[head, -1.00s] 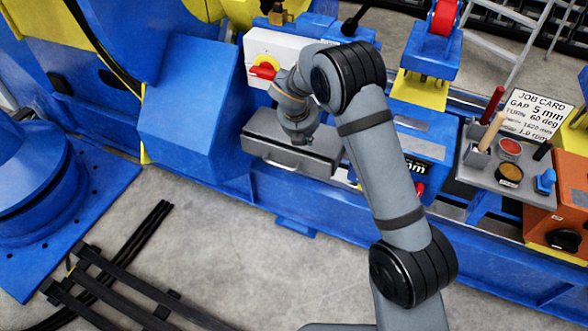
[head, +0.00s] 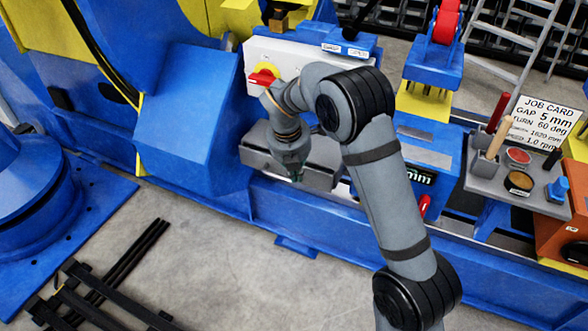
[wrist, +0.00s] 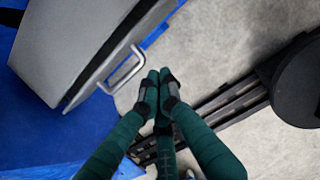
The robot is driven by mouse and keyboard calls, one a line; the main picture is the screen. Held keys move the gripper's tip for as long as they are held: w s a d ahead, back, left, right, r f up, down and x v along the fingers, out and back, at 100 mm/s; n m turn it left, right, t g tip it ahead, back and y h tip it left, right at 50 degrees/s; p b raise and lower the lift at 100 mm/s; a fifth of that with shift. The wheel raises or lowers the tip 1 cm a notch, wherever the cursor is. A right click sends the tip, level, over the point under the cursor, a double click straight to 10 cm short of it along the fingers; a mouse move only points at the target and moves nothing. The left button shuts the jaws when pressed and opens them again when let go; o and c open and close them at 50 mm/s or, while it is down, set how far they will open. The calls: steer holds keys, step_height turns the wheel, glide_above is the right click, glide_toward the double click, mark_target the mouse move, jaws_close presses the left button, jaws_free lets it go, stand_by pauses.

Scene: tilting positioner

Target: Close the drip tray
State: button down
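The drip tray (head: 262,160) is a grey metal drawer low on the blue machine, below the white switch panel. Its front carries a bar handle, which shows clearly in the wrist view (wrist: 122,70). A dark gap runs behind the front panel (wrist: 115,58) there. I cannot tell exactly how far the tray stands out. My gripper (head: 296,178) is before the tray's front and hides part of it. In the wrist view the dark green fingertips (wrist: 158,84) are together and empty, just right of the handle and apparently apart from it.
A white panel with a red rotary switch (head: 263,78) is above the tray. A tool shelf with cups and handles (head: 510,172) and a job card (head: 545,122) are to the right. Black rails (head: 105,285) lie on the floor at lower left.

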steer(key=w, duration=0.1)
steer(key=w+d+f, duration=0.2)
steer(key=w, duration=0.1)
stand_by(0.4)
